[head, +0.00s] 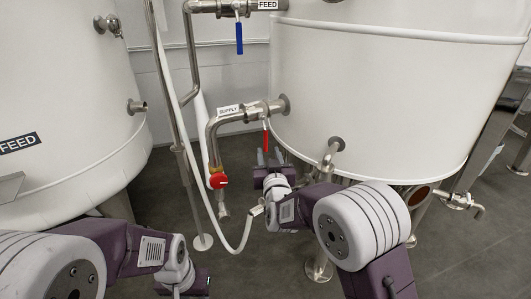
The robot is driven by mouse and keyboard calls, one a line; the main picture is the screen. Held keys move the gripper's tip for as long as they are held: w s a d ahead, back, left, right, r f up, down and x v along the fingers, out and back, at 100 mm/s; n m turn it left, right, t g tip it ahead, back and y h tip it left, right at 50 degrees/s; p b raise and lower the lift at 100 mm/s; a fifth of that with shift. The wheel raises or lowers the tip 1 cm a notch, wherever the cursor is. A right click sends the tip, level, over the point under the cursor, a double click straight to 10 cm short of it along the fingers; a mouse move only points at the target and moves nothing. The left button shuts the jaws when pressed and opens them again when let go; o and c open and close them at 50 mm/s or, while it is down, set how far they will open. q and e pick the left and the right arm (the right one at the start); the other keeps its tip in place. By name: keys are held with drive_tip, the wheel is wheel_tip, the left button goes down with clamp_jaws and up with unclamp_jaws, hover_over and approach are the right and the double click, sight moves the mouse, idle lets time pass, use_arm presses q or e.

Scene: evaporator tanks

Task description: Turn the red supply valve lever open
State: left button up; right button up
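The red supply valve lever (266,136) hangs straight down from the valve on the metal pipe labelled SUPPLY (229,110), in front of the right white tank. My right gripper (270,157) is just below the lever, its two grey fingers pointing up and spread apart. The lever's lower end is close to the gap between the fingers; I cannot tell whether it touches either one. My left gripper (184,291) is low at the bottom edge, away from the valve, and its fingers do not show clearly.
A blue lever (239,38) hangs from the upper FEED pipe. A red round fitting (218,181) sits on the supply pipe's lower end. A white hose (243,240) loops left of my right gripper. A short outlet pipe (331,154) juts from the right tank (390,90).

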sight(266, 140)
drive_tip(key=w+p, duration=0.1)
drive_tip(key=w+r+p, duration=0.1)
drive_tip(key=w+p, duration=0.1)
drive_tip(key=shift+w+a, duration=0.2)
drive_tip(key=shift+w, duration=0.05)
drive_tip(key=w, duration=0.3)
drive_tip(key=w+f, duration=0.1)
drive_tip(key=shift+w+a+b, duration=0.2)
drive_tip(key=shift+a+b, duration=0.05)
drive_tip(key=shift+b, duration=0.1)
drive_tip(key=shift+w, duration=0.6)
drive_tip(key=shift+r, duration=0.1)
clamp_jaws()
